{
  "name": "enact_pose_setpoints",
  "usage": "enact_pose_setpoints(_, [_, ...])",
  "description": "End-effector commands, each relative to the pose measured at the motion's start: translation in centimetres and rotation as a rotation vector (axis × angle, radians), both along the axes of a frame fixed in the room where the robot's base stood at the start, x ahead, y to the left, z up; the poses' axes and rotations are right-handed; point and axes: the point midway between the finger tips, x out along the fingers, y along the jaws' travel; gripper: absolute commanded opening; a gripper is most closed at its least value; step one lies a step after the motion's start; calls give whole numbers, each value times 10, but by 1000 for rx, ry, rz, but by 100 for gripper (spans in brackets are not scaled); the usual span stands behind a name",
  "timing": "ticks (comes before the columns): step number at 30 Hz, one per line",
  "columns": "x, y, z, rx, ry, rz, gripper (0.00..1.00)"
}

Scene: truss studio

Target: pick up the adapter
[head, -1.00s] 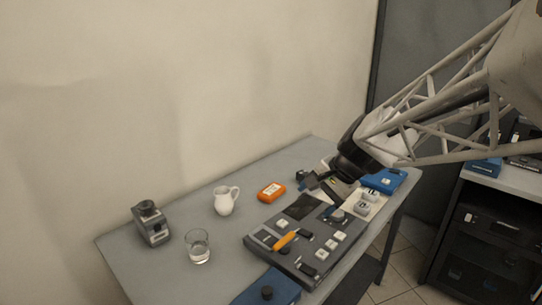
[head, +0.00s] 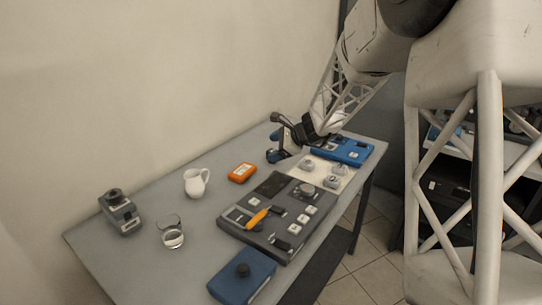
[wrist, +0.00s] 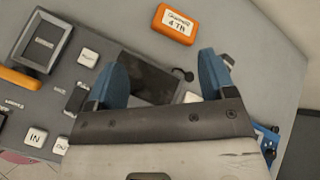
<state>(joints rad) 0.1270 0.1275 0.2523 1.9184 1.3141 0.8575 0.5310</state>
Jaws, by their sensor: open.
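My gripper (head: 274,138) is over the back part of the table, beside the blue box, its jaws apart and empty. In the wrist view its two blue fingers (wrist: 162,72) stand well apart, with the table and part of the dark console between them. No thing is clearly marked as the adapter. Small pale grey blocks (head: 308,165) (head: 340,167) (head: 331,181) lie on a white sheet near the blue box, and one of them may be it. In the wrist view a small black piece (wrist: 182,74) lies between the fingers; I cannot tell what it is.
A dark control console (head: 284,252) carries an orange-handled tool (head: 257,218). An orange box (head: 242,172), white jug (head: 194,184), glass (head: 171,238) and grey device (head: 120,212) stand to the left. Blue boxes lie at front (head: 242,277) and back (head: 352,151).

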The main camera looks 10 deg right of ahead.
Motion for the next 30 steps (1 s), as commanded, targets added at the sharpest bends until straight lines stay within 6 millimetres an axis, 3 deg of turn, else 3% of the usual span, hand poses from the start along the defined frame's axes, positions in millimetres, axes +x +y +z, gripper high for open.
enact_pose_setpoints(6, [55,-16,-34,130,61,-148,77])
enact_pose_setpoints(18, [145,-54,-105,373,169,-424,77])
enact_pose_setpoints(24, [173,-69,-133,460,205,-519,77])
enact_pose_setpoints(30, [183,-75,-144,492,218,-557,77])
